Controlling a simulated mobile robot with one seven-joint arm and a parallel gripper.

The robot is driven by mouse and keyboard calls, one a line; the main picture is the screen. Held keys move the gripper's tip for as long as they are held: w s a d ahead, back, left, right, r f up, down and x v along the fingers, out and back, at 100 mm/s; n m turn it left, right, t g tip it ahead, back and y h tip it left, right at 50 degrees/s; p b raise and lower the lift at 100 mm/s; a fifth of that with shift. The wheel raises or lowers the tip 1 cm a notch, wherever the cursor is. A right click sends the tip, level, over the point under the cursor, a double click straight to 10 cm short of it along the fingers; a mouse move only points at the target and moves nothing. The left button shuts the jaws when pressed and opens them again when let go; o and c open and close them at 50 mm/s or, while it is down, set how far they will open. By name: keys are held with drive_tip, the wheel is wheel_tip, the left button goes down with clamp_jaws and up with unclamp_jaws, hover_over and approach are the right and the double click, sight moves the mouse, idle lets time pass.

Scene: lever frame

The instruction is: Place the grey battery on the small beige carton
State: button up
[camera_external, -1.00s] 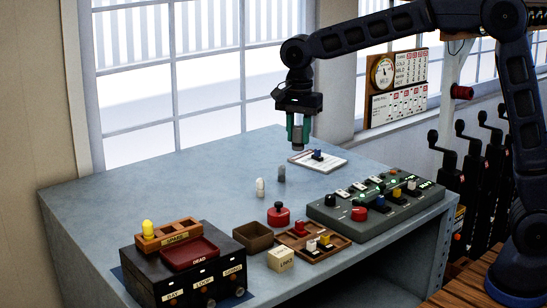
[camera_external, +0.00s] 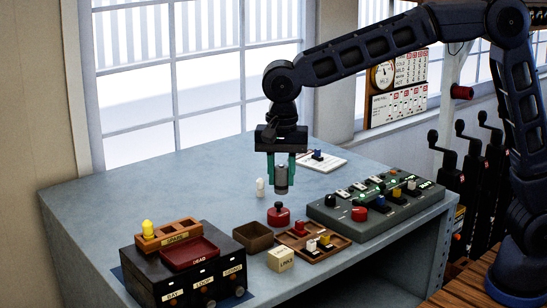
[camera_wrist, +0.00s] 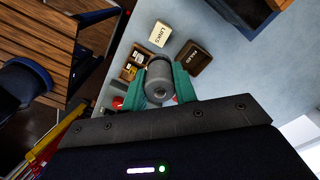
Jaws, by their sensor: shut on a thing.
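The grey battery (camera_external: 281,178) is held upright between the two green fingers of my gripper (camera_external: 281,172). In the external view it hangs in the air above and behind the red knob. In the wrist view my gripper (camera_wrist: 160,88) is shut around the battery (camera_wrist: 159,76). The small beige carton (camera_external: 281,260) stands near the front edge of the bench, below and in front of my gripper. It also shows in the wrist view (camera_wrist: 160,34), beyond the battery, with a dark label on its face. Its top is clear.
An open brown box (camera_external: 253,236) and a compartmented brown tray (camera_external: 313,242) flank the carton. A black box with a red tray (camera_external: 190,255) is left; a switch panel (camera_external: 377,207) is right. A white piece (camera_external: 259,187) stands behind.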

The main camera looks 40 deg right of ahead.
sight(281, 186)
wheel_tip(281, 186, down, 15)
drive_tip(key=shift+f, duration=0.2)
idle(0.4)
drive_tip(key=shift+f, duration=0.1)
drive_tip(key=o, duration=1)
wheel_tip(281, 186, up, 12)
